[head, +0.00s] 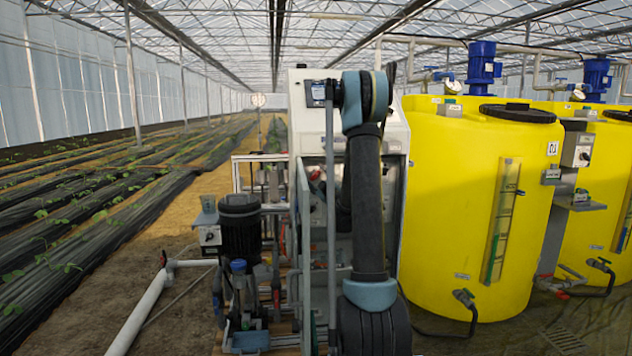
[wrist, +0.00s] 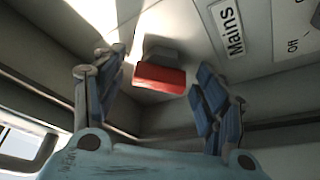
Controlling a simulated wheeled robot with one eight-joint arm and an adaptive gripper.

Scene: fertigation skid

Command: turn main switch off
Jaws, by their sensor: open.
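The main switch (wrist: 160,77) shows in the wrist view as a red handle on a grey base, on a light panel. A white label reading "Mains" (wrist: 228,28) is beside it to the right. My gripper (wrist: 156,82) is open, with one blue finger pad to the left of the red handle and one to the right. Gaps show between the handle and both fingers, so nothing is gripped. In the head view my arm covers much of the light grey control cabinet (head: 397,138); the switch and my gripper are hidden there.
A second label with on/off lettering (wrist: 293,42) lies at the wrist view's upper right. Yellow tanks (head: 445,200) stand right of the cabinet. A dark pump motor (head: 240,225) and white pipe (head: 145,310) are left of it. Planting rows lie further left.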

